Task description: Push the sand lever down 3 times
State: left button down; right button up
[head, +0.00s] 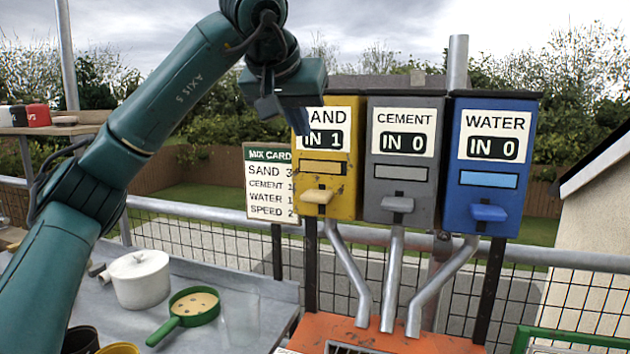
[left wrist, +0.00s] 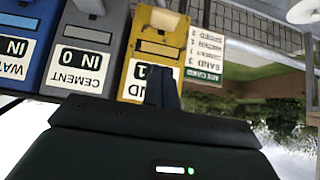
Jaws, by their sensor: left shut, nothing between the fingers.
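The yellow sand dispenser (head: 343,170) hangs on the rail at the left of three dispensers, and its counter reads IN 1. Its pale sand lever (head: 318,197) sticks out at the front below a slot; it also shows upside down in the left wrist view (left wrist: 165,20). My left gripper (head: 301,122) is shut and empty, in front of the top left of the sand dispenser and above the lever, apart from it. In the left wrist view its fingertips (left wrist: 162,88) overlap the sand label. My right gripper is not in view.
The grey cement dispenser (head: 403,170) and blue water dispenser (head: 490,180) stand to the right, both reading IN 0. A mix card (head: 271,184) is at the left. Metal chutes lead down to an orange machine (head: 400,340). A white pot (head: 140,279) and green pan (head: 184,320) are on the table.

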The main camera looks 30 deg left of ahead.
pick_arm(q)
send_over(314, 200)
notch_tip(314, 200, down, 7)
notch_tip(314, 200, down, 2)
jog(key=shift+w+f, duration=0.15)
jog(key=shift+f, duration=0.95)
notch_tip(314, 200, down, 3)
jog(key=shift+f+b, duration=0.15)
jog(key=shift+b, duration=0.5)
jog(key=shift+f, duration=0.3)
